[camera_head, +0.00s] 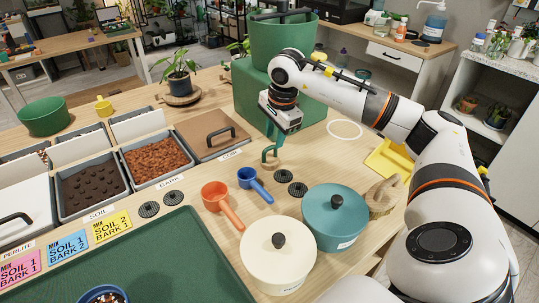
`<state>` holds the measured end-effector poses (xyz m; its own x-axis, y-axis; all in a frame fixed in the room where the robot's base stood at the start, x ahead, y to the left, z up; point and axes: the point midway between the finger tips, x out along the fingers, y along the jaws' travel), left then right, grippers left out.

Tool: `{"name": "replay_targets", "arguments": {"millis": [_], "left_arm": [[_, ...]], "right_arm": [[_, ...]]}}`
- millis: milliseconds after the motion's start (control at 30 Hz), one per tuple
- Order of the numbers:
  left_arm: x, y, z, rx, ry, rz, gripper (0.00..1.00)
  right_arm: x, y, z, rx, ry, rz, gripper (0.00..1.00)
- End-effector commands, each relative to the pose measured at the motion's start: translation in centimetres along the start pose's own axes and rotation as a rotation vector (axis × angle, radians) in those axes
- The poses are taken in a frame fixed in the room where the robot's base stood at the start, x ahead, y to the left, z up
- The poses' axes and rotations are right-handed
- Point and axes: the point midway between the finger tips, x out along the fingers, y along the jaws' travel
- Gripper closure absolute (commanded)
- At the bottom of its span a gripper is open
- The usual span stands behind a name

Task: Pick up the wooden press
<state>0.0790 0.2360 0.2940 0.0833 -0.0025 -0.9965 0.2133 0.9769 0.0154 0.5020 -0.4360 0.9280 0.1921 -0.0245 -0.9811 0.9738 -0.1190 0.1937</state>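My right gripper (273,148) reaches down from the upper right, with its green fingers low over the table just right of the lidded coir bin. A small tan, wood-coloured piece (272,164) shows at the fingertips and looks like the wooden press. The fingers hide much of it, and I cannot tell whether they are closed on it or only around it. It appears to be at table height. My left gripper is not in view.
An orange scoop (222,201), a blue scoop (254,184) and dark discs (284,176) lie close by. A cream pot (277,262) and a teal pot (335,222) stand in front. A large green block (245,100) stands behind. Bark bin (155,158) is left.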

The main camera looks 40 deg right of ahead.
Motion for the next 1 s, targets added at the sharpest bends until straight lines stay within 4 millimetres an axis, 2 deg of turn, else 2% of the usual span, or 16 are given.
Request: {"name": "replay_targets", "arguments": {"millis": [400,667,700,900,1000], "left_arm": [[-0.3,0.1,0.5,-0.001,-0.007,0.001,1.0],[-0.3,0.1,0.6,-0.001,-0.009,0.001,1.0],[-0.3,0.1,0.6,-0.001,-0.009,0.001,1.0],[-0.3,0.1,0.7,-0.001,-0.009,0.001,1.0],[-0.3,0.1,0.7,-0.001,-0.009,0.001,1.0]], "right_arm": [[5.0,0.1,-0.5,-0.001,0.001,-0.001,0.67],[5.4,0.2,-0.5,-0.001,0.001,0.0,0.67],[5.4,0.2,-0.5,-0.001,0.001,0.0,0.69],[5.4,0.2,-0.5,-0.001,0.001,0.0,1.0],[5.3,0.2,-0.5,-0.001,0.001,0.001,1.0]]}}
